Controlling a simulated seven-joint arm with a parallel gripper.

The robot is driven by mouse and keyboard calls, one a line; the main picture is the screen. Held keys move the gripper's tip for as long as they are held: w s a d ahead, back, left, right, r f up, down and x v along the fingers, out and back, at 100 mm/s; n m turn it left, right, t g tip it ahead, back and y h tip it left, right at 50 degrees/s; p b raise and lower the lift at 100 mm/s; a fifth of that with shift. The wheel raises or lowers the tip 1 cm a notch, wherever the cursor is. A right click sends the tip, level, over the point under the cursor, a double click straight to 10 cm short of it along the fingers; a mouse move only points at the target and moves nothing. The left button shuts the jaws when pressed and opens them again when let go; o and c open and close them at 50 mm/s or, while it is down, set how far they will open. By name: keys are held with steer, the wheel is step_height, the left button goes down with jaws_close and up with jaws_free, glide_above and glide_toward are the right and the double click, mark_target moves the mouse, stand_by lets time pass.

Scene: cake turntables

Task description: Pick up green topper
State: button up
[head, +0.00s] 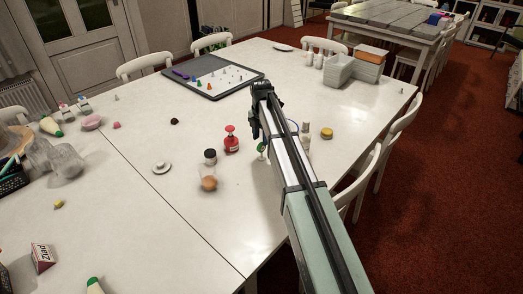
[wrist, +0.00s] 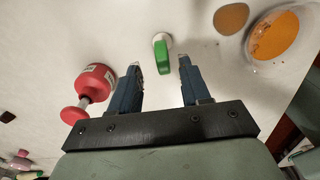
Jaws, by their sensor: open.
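The green topper (wrist: 164,57), a small green piece with a round white part at its far end, shows in the wrist view between and slightly beyond my fingertips. My gripper (wrist: 160,66) is open, with one finger on each side of the topper and a visible gap to both. In the head view my gripper (head: 256,135) points down at the table, and a small green piece (head: 262,147) shows just below it, partly hidden by my arm. I cannot tell the exact height of the fingertips above the table.
A red pump-like item (wrist: 95,84) stands close to the left finger; it also shows in the head view (head: 231,143). A round tub with orange contents (wrist: 276,40) lies to the right. A jar (head: 209,170) and a grey tray of small pieces (head: 212,91) stand on the white table.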

mark_target(262, 151)
steer(key=shift+s+d+f, duration=0.1)
steer(key=shift+f, duration=1.75)
steer(key=shift+s+f, duration=0.1)
steer(key=shift+f, duration=1.75)
jaws_close()
